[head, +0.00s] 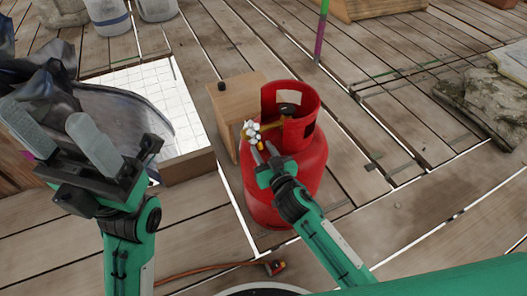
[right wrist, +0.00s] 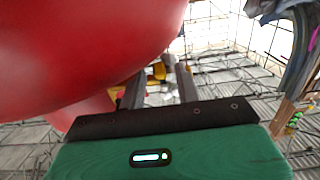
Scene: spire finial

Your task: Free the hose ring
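A red gas cylinder (head: 300,180) stands upright on the planks, with a collar around its top. A silver and brass valve fitting (head: 251,131) shows at the collar's left side; I cannot tell which part is the hose ring. My right gripper (head: 265,152) is open just in front of and below this fitting. In the right wrist view its fingers (right wrist: 160,88) are apart, with yellow and silver parts (right wrist: 157,73) seen between them; contact cannot be told. The red cylinder (right wrist: 90,50) fills the upper left there.
An orange hose (head: 215,270) with an end fitting (head: 275,267) lies on the floor in front. A white tiled panel (head: 155,90) and dark sheeting (head: 45,75) are at left. Planks right of the cylinder are mostly clear.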

